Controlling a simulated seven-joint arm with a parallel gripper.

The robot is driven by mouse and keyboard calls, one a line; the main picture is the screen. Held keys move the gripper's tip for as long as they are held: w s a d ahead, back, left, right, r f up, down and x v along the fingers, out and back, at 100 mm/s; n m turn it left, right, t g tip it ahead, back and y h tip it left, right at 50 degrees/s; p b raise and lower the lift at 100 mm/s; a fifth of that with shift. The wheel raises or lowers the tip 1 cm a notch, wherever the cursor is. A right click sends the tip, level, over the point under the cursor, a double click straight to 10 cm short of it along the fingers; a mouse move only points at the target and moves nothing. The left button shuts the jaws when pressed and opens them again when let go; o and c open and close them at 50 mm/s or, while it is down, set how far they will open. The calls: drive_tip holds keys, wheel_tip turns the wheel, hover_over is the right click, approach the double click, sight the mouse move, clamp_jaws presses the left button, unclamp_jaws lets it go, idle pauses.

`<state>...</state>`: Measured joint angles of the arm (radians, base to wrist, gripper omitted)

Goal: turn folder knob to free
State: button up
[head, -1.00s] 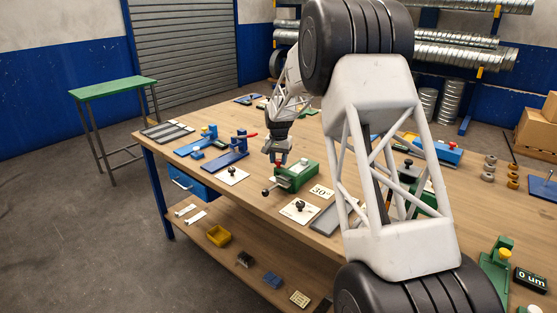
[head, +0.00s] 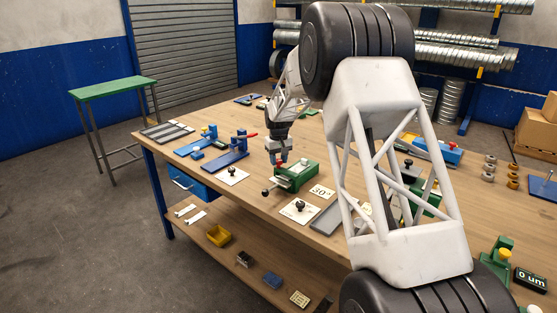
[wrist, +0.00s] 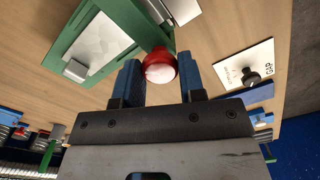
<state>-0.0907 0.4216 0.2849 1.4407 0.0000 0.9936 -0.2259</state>
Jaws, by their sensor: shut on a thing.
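The green folder (head: 298,180) stands on the workbench near its front edge, with a pale plate on top and a dark ball-ended lever (head: 266,192) at its left front. My gripper (head: 277,158) points down over the folder's left end. In the wrist view, a red knob (wrist: 160,66) sits between the two blue fingers of my gripper (wrist: 158,72), which is shut on it. The green folder body (wrist: 105,25) lies just beyond the knob. The knob is mostly hidden in the head view, and its turned position cannot be told.
A white plate marked GAP with a black knob (wrist: 252,77) lies beside the folder. A 30° card (head: 321,191) and another black-knobbed plate (head: 232,174) are close by. Blue tools (head: 233,152) stand to the left.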

sight(279, 160)
drive_tip(key=n, duration=0.4)
drive_tip(key=shift+n, duration=0.3)
drive_tip(key=n, duration=0.5)
drive_tip(key=shift+f, duration=0.1)
drive_tip(key=o, duration=0.9)
drive_tip(key=shift+r, duration=3.95)
